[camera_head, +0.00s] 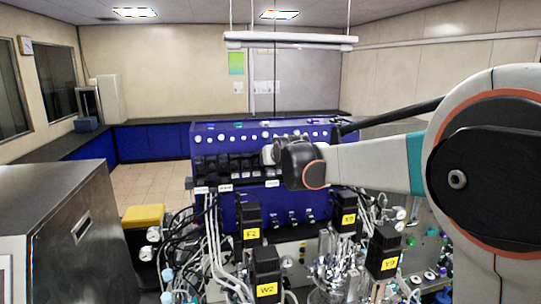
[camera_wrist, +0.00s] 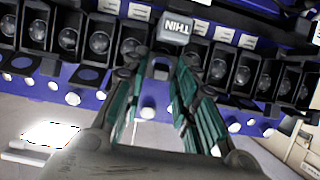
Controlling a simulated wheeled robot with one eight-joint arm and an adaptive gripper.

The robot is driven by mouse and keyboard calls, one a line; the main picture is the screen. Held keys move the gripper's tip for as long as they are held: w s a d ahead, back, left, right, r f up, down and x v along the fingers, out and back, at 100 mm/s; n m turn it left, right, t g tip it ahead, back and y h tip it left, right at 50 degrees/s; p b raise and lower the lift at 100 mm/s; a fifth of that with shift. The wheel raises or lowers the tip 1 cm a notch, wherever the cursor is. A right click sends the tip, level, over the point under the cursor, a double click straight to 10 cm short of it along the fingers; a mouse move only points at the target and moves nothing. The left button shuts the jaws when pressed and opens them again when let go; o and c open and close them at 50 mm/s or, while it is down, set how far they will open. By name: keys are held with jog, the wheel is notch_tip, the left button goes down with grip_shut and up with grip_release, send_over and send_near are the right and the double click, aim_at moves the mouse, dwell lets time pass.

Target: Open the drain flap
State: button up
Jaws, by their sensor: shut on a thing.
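In the head view, the fingers are hidden behind my dark wrist, which is in front of the blue cabinet (camera_head: 230,210); the flap is hidden there too.
More black pump heads (camera_wrist: 243,74) with white labels stand close on both sides of the fingers. Below in the head view are black motors with yellow tags (camera_head: 267,290), glass vessels and tubing. A steel cabinet (camera_head: 60,215) stands at left. Floor shows at back left.

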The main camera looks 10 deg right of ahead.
jog(key=g+p, duration=0.1)
jog(key=g, duration=0.1)
jog(key=r+g+p, duration=0.1)
jog(key=g, duration=0.1)
jog(key=r+g+p, duration=0.1)
jog(key=g+p, duration=0.1)
jog(key=shift+w+r, duration=0.1)
jog(key=shift+w, duration=0.25)
jog(key=g+p, duration=0.1)
jog(key=g, duration=0.1)
jog(key=g+p, duration=0.1)
jog(key=shift+w+r+p, duration=0.25)
jog(key=shift+p, duration=0.05)
jog(key=shift+w+g+p, duration=0.1)
jog(key=shift+g+p, duration=0.55)
jog(key=shift+g, duration=0.05)
jog(key=o, duration=0.7)
jog(key=shift+w+f, duration=0.1)
jog(key=shift+g, duration=0.3)
jog(key=v, duration=1.2)
